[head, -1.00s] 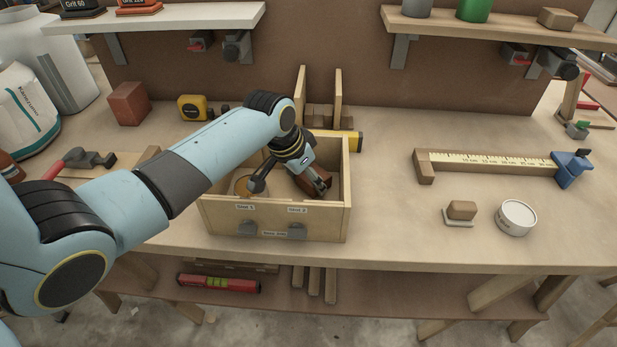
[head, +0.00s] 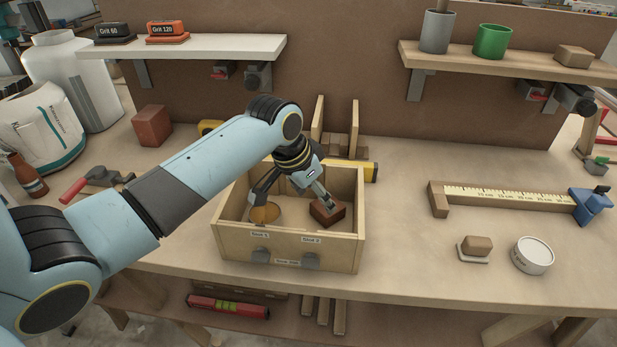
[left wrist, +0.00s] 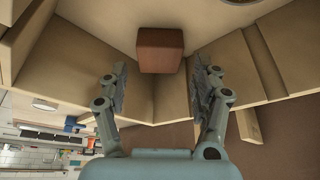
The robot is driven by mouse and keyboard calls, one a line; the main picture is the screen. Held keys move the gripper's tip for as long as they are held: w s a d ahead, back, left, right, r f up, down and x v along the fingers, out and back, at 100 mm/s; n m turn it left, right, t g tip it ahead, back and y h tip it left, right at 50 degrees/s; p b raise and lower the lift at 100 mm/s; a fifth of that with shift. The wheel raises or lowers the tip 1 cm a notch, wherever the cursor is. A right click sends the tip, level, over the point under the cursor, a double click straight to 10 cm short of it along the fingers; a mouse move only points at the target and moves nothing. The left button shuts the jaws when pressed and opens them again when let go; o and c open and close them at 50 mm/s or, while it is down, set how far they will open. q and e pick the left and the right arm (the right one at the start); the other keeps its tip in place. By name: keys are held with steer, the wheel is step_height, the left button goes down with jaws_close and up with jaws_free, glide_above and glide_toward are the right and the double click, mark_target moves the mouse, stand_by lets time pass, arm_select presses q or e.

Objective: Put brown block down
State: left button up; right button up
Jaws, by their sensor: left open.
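The brown block (head: 327,210) is in the right part of an open wooden box (head: 288,251), near the right wall and somewhat turned. Whether its underside rests flat on the box floor is hidden. My left gripper (head: 292,202) reaches down into the box with its fingers spread, one close by the block in this view. In the left wrist view, the block (left wrist: 160,50) lies beyond the tips of the open fingers (left wrist: 160,84), with clear space on both sides, so nothing is held. My right gripper is not in view.
A round amber item (head: 265,213) sits in the left part of the box. The box walls stand close around my gripper. Upright boards (head: 354,128) and a yellow level (head: 370,171) are behind it. The bench is clear right of the box up to a sanding block (head: 477,245).

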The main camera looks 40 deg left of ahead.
arm_select(q)
steer(key=v, duration=0.6)
steer(key=shift+r, duration=0.2)
steer(key=shift+s, duration=0.2)
